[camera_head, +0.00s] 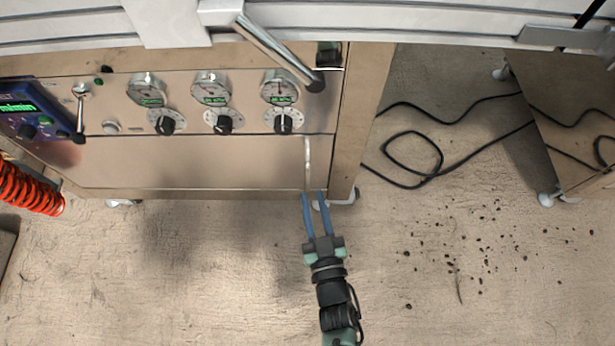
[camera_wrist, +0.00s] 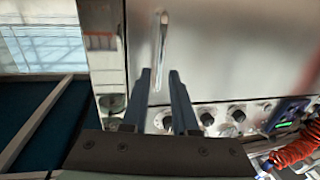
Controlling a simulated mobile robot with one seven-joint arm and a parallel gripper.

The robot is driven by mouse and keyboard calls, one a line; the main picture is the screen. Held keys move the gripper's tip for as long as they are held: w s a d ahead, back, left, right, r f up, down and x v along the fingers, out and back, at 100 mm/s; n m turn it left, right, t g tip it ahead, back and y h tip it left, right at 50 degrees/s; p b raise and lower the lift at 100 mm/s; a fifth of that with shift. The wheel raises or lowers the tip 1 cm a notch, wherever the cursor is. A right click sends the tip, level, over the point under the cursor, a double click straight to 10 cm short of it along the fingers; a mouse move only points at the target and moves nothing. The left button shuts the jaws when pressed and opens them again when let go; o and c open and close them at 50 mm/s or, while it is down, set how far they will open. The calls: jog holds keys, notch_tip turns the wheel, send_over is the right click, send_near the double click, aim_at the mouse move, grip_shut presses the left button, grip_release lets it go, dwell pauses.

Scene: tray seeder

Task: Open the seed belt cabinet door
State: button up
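The cabinet door (camera_head: 200,163) is a plain metal panel below the gauges and lies flush with the cabinet front. It also fills the top right of the wrist view (camera_wrist: 240,50). A slim upright handle (camera_head: 308,155) sits near its right edge in the head view. The handle shows in the wrist view (camera_wrist: 162,35) near the door's left edge. My gripper (camera_head: 315,196) is open, with two blue fingers pointing at the handle. In the wrist view its fingertips (camera_wrist: 160,73) lie on either side of one handle end. I cannot tell whether they touch it.
Gauges (camera_head: 211,88) and black knobs (camera_head: 223,124) line the panel above the door. A red coiled hose (camera_head: 30,188) hangs at the left. Black cable (camera_head: 430,150) loops on the floor to the right. Floor (camera_head: 210,280) in front is clear.

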aim_at(308, 180)
jog(key=w+b, duration=0.1)
jog(key=w, duration=0.2)
jog(key=w+a, duration=0.1)
jog(key=w, duration=0.2)
jog(key=shift+a+b, duration=0.1)
jog(key=shift+b, duration=0.3)
jog(key=shift+c, duration=0.3)
grip_shut()
dwell(0.7)
